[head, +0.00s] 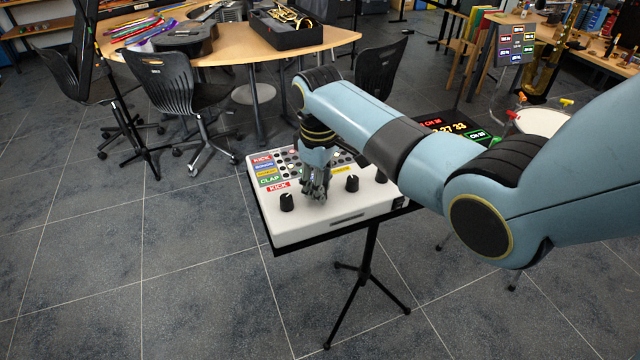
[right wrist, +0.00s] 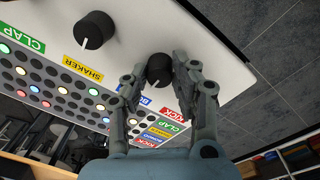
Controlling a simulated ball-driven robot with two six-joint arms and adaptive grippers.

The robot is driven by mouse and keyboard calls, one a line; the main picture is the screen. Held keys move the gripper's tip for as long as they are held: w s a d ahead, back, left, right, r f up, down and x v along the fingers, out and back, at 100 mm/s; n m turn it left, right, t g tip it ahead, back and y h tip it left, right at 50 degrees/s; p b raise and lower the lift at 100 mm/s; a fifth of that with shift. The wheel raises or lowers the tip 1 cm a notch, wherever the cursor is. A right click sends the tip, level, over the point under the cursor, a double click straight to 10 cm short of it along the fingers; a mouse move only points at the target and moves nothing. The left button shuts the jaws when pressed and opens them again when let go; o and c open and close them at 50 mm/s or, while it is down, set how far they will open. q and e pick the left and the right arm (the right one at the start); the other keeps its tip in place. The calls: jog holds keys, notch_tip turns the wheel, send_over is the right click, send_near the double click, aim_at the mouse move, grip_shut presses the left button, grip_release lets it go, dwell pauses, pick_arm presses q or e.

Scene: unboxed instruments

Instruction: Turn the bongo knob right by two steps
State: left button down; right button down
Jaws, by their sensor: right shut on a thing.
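The white drum machine (head: 330,222) sits on a black stand, with several black knobs along its near edge. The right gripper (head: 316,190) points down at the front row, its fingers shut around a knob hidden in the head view. In the right wrist view the fingers of the right gripper (right wrist: 168,75) flank the bongo knob (right wrist: 158,68). Its white pointer mark faces down and slightly left in that view. The blue label (right wrist: 146,99) beside it is partly hidden by a finger. The left gripper is in neither view.
The shaker knob (right wrist: 94,30) stands beside the held knob, above its yellow label (right wrist: 82,68). The kick-side knob (head: 286,201) stands left of the gripper in the head view. Another knob (head: 351,183) stands close on its right. The floor in front is clear.

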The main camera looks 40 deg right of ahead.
jog(key=shift+r+m+p, duration=0.15)
jog(key=shift+m+p, duration=1.05)
jog(key=shift+p, duration=0.05)
jog(key=m+p, duration=0.1)
jog(key=m, duration=0.1)
jog(key=shift+m+p, duration=0.35)
jog(key=shift+m, duration=0.05)
jog(key=m+p, duration=0.1)
jog(key=m, duration=0.2)
jog(key=shift+p, duration=0.3)
jog(key=shift+m+p, duration=0.4)
jog(key=shift+m, duration=1.3)
jog(key=c, duration=1.1)
grip_release()
jog(key=shift+o, duration=0.2)
